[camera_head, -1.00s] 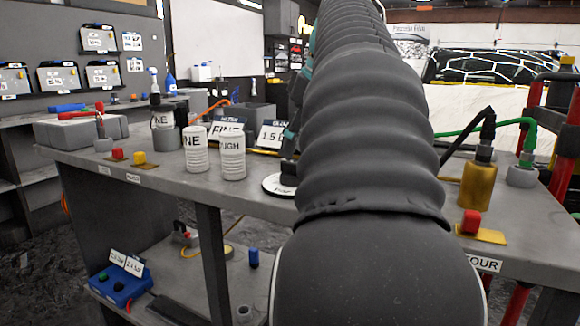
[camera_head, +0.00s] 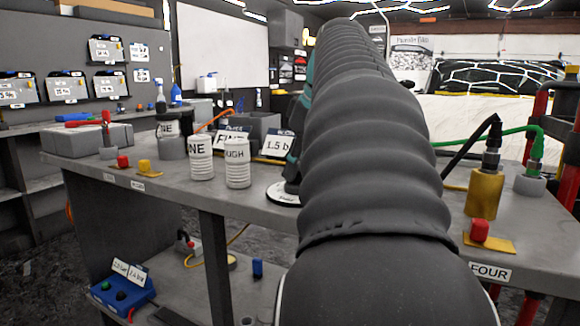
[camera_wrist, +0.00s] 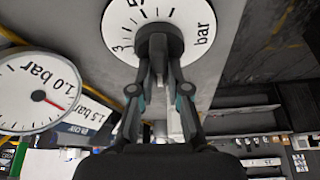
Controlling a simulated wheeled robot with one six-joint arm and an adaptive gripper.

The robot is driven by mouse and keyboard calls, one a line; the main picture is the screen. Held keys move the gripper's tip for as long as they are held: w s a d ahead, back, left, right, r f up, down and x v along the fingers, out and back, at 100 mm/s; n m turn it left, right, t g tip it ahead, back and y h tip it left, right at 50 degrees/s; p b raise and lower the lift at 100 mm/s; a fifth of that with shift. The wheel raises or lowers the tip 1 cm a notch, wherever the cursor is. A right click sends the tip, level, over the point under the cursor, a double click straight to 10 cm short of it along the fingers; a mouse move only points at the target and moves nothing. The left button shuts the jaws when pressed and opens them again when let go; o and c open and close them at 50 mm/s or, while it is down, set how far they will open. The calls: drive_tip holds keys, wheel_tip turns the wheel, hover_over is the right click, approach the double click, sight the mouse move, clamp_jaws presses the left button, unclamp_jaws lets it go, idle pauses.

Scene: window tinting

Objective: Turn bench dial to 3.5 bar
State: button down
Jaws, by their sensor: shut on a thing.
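The bench dial is a white disc with black marks, a 3 and the word "bar" (camera_wrist: 192,18), at the top of the wrist view. A dark round knob (camera_wrist: 172,36) sits at its centre. My gripper (camera_wrist: 158,62) is shut on the knob's grip bar. A round white gauge (camera_wrist: 28,92) at the left of the wrist view reads "1.0 bar" and has a red needle. In the head view, the white dial disc (camera_head: 281,195) shows at the bench's middle, partly behind my arm. My gripper is hidden there.
A "1.5 bar" card (camera_head: 277,144) stands behind the dial. Two white jars (camera_head: 201,160) stand left of it on the grey bench (camera_head: 255,218). A brass cylinder (camera_head: 484,192), a red block (camera_head: 479,230) and black and green hoses are to the right.

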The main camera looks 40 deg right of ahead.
drive_tip(key=m+h+p, duration=0.1)
drive_tip(key=m+h, duration=0.1)
drive_tip(key=m, duration=0.3)
drive_tip(key=shift+p, duration=0.35)
drive_tip(key=m+h+p, duration=0.1)
drive_tip(key=m, duration=0.1)
drive_tip(key=m+g+p, duration=0.1)
drive_tip(key=m, duration=0.2)
drive_tip(key=shift+d+h, duration=0.15)
drive_tip(key=shift+h, duration=0.25)
drive_tip(key=m+g+h+p, duration=0.1)
drive_tip(key=m, duration=0.3)
drive_tip(key=shift+s+d+m+p, duration=0.1)
drive_tip(key=shift+m+p, duration=0.3)
drive_tip(key=m+g, duration=0.1)
drive_tip(key=m, duration=0.1)
drive_tip(key=m+g, duration=0.1)
drive_tip(key=m, duration=0.1)
drive_tip(key=shift+s+m+h+p, duration=0.15)
drive_tip(key=shift+m+h+p, duration=0.15)
drive_tip(key=shift+m+p, duration=0.1)
drive_tip(key=c, duration=1.1)
unclamp_jaws()
drive_tip(key=shift+d, duration=0.1)
drive_tip(key=shift+c, duration=0.2)
